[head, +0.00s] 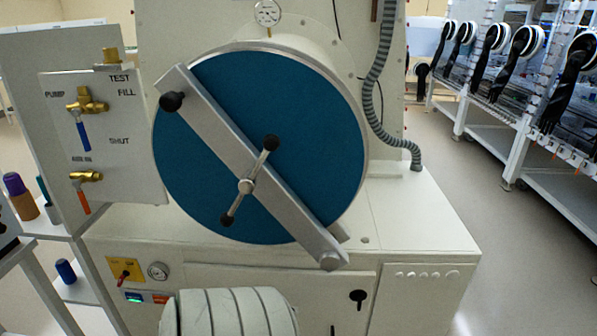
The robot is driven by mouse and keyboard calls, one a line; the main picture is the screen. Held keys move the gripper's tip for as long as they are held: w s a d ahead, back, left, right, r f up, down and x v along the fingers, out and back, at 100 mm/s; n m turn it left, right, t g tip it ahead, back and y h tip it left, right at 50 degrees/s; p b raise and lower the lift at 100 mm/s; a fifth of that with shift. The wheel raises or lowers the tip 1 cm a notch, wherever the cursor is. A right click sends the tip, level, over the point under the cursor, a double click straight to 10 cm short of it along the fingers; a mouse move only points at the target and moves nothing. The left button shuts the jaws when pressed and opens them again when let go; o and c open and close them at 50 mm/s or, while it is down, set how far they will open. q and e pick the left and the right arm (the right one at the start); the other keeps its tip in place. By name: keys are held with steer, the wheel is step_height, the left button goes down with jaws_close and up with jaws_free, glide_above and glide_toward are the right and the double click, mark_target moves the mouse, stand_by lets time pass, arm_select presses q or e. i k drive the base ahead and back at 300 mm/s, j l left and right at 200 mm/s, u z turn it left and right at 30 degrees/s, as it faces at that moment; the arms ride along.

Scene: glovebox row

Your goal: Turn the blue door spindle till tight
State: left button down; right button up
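The round blue door (310,115) is closed against the front of a pale cylindrical chamber in the head view. A flat grey bar (205,125) crosses it diagonally from upper left to lower right. The spindle (246,186) sits at the middle of the bar. Its thin cross handle tilts from upper right to lower left, with a dark knob at each end. A larger black knob (172,101) is near the bar's upper left end. The bar's lower right end (331,260) reaches past the door rim. Neither gripper is in view, and nothing touches the spindle.
A valve panel (105,140) with blue and orange levers stands left of the door. A gauge (267,13) is above it, and a grey ribbed hose (376,80) is at right. A pale ribbed shape (237,312) is low in front. Floor (480,200) is clear at right.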

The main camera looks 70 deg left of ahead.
mark_target(246, 185)
steer(key=u, duration=2.55)
